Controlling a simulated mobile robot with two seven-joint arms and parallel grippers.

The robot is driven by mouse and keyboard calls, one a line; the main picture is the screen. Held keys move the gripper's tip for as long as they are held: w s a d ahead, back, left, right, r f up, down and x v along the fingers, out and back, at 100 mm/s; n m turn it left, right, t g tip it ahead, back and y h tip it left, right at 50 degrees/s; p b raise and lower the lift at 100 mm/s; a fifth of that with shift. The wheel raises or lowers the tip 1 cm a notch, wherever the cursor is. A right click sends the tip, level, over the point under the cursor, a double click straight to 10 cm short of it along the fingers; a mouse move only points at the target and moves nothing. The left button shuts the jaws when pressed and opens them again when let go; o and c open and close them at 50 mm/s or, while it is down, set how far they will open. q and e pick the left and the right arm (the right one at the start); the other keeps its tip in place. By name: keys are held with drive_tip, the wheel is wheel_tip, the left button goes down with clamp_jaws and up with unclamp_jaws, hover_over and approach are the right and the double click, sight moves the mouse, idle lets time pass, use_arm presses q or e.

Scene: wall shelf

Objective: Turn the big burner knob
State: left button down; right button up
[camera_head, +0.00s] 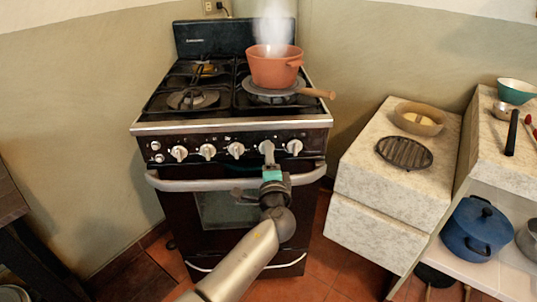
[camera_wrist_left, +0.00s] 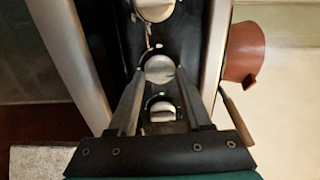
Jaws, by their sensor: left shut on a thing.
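A row of several white burner knobs runs along the stove's front panel, below the cooktop. My left gripper (camera_head: 267,150) reaches up from below to the fourth knob from the left (camera_head: 266,146), and its jaws are shut on it. In the left wrist view the two fingers of my left gripper (camera_wrist_left: 159,80) are on either side of this knob (camera_wrist_left: 158,67). The rightmost knob (camera_head: 295,146) also shows between the fingers, lower in the wrist view (camera_wrist_left: 162,110). No knob bears a readable label. My right gripper is not in view.
The oven handle bar (camera_head: 210,185) runs below the knobs. A stone counter (camera_head: 360,146) stands on the right. Floor is open beside the stove.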

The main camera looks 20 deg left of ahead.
use_arm(q)
drive_tip(key=shift+m, duration=0.3)
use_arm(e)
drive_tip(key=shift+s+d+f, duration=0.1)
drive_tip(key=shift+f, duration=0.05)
use_arm(q)
drive_tip(key=shift+c, duration=1.6)
unclamp_jaws()
drive_tip(key=shift+s+d, duration=0.15)
drive_tip(key=shift+s, duration=0.35)
drive_tip(key=p+v, duration=0.2)
drive_tip(key=v, duration=1.2)
drive_tip(key=shift+p, duration=0.35)
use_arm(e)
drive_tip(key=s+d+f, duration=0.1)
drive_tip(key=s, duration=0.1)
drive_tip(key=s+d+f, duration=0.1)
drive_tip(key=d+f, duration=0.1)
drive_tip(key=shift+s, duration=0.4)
